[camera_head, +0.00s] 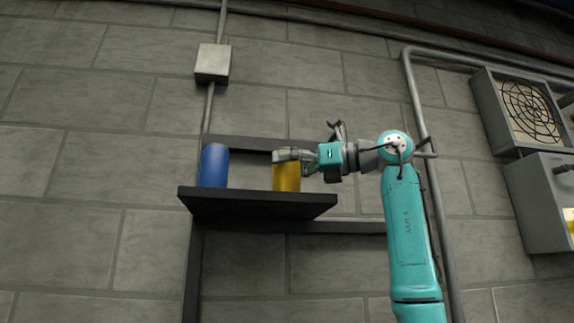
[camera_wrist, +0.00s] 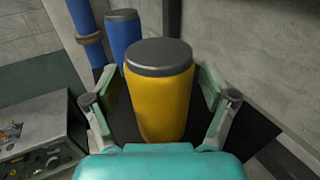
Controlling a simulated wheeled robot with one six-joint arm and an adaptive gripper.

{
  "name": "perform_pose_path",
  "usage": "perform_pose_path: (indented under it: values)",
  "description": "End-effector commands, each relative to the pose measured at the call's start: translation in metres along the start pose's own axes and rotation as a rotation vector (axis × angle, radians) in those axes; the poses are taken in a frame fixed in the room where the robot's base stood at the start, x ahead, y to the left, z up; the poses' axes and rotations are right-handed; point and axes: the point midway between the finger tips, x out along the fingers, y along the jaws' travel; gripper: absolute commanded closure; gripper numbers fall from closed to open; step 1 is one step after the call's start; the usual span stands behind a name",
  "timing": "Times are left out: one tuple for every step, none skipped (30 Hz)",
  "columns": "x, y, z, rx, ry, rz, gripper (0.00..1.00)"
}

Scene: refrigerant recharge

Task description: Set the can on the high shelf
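A yellow can (camera_head: 286,177) with a dark grey lid stands upright on the high black shelf (camera_head: 258,205), towards its right part. In the wrist view the same yellow can (camera_wrist: 163,100) is between the two fingers of my gripper (camera_wrist: 160,88). A narrow gap shows on each side of it, so the fingers look open around the can and not closed on it. In the head view my gripper (camera_head: 290,155) reaches in from the right at the can's upper part and hides its top. The can's base looks to rest on the shelf, partly hidden by its front edge.
A blue can (camera_head: 213,166) stands on the shelf's left end; it also shows behind the yellow one in the wrist view (camera_wrist: 123,33). A grey pipe (camera_head: 415,100) and a fan box (camera_head: 520,110) are on the wall at right. A panelled machine (camera_wrist: 35,125) is below left.

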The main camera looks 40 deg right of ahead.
Motion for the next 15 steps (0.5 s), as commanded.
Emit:
perform_pose_path:
  values:
    - [0.0,0.0,0.0,0.0,0.0,0.0,0.15]
    - [0.0,0.0,0.0,0.0,0.0,0.0,0.15]
    - [0.0,0.0,0.0,0.0,0.0,0.0,0.15]
    - [0.0,0.0,0.0,0.0,0.0,0.0,0.15]
    - [0.0,0.0,0.0,0.0,0.0,0.0,0.15]
    - [0.0,0.0,0.0,0.0,0.0,0.0,0.15]
    - [0.0,0.0,0.0,0.0,0.0,0.0,0.15]
    - [0.0,0.0,0.001,0.0,0.0,0.0,0.15]
    - [0.0,0.0,0.002,0.0,0.0,0.0,0.15]
    - [0.0,0.0,0.003,0.0,0.0,0.0,0.15]
    - [-0.002,0.0,0.004,0.0,0.0,-0.001,0.15]
    - [-0.007,-0.001,0.003,0.0,0.0,-0.003,0.15]
    - [-0.011,-0.002,0.003,0.0,0.0,-0.004,0.15]
    - [-0.016,-0.001,0.003,-0.001,0.0,-0.004,0.15]
    - [-0.022,-0.002,0.003,-0.001,0.0,-0.005,0.15]
